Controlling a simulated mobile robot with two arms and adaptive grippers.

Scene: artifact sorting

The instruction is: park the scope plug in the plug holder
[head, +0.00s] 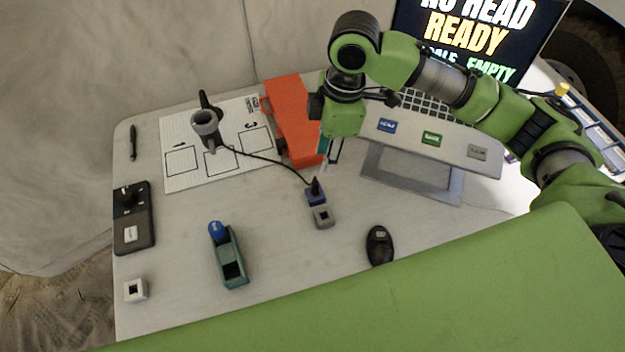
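The black scope plug (315,187) stands upright at the blue part of a small block (316,200) in the middle of the table. Its thin black cable runs left to the dark scope (205,122). The block's grey part (322,217), with a square opening, is just in front of the plug. Another small pale block with a square hole (135,290) sits at the front left; I cannot tell for sure which is the plug holder. My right gripper (333,160) points down, apart from the plug, behind it and slightly right. Its fingers look parted and empty. My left gripper is out of view.
An orange-red object (292,125) lies beside my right gripper. A grey stand with coloured buttons (433,148) is to the right. A green-blue tool (230,258), a dark mouse-like object (380,245) and a black box (133,218) lie around clear table areas.

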